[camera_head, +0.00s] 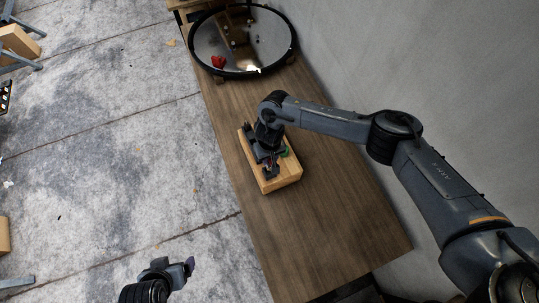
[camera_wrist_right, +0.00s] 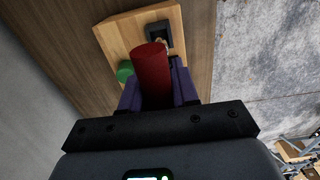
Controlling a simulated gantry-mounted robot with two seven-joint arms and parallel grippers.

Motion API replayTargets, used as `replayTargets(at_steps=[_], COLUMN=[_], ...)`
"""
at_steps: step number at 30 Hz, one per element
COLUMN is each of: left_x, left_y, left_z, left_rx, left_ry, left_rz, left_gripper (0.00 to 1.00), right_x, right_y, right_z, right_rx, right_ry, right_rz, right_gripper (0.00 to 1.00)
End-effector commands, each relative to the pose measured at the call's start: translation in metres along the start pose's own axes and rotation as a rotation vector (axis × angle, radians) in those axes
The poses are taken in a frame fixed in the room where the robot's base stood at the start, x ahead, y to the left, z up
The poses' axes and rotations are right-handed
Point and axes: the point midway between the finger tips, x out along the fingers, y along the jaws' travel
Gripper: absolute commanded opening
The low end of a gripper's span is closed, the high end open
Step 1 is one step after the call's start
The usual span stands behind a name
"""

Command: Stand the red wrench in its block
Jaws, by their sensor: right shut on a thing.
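The wooden block (camera_head: 284,181) sits on the long wooden bench, and it also shows in the right wrist view (camera_wrist_right: 121,36). My right gripper (camera_wrist_right: 158,88) is shut on the red wrench (camera_wrist_right: 152,73), whose red cylindrical end stands between the purple fingers. The wrench is over or in the block; its lower end is hidden, so I cannot tell how deep it sits. In the head view my right gripper (camera_head: 269,164) is above the block and hides the wrench. My left gripper (camera_head: 175,268) is low in the head view, apart from the bench, with its fingers spread and empty.
A green piece (camera_wrist_right: 125,71) and a dark square holder (camera_wrist_right: 158,34) are on the block near the wrench. A round mirror (camera_head: 210,55) lies at the bench's far end. The near part of the bench (camera_head: 330,225) is clear. A grey wall (camera_head: 400,60) runs along the right.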

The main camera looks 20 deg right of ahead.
Motion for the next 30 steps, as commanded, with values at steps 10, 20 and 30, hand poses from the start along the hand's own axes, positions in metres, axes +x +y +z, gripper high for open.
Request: replayTargets(at_steps=[10,20,30], left_x=[0.008,0.009,0.003], left_y=[0.003,0.003,0.001], left_z=[0.002,0.002,0.001], left_rx=[-0.010,-0.012,-0.003], left_ry=[0.002,0.003,0.002], left_rz=[0.008,0.010,0.002], left_gripper=[0.87,0.87,0.87], right_x=[0.020,0.024,0.023], right_y=[0.000,0.000,-0.001], right_z=[-0.001,-0.001,-0.001], right_rx=[0.001,0.000,0.000], right_ry=[0.002,0.002,0.001], right_rz=[-0.001,-0.001,-0.001], right_gripper=[0.00,0.00,0.00])
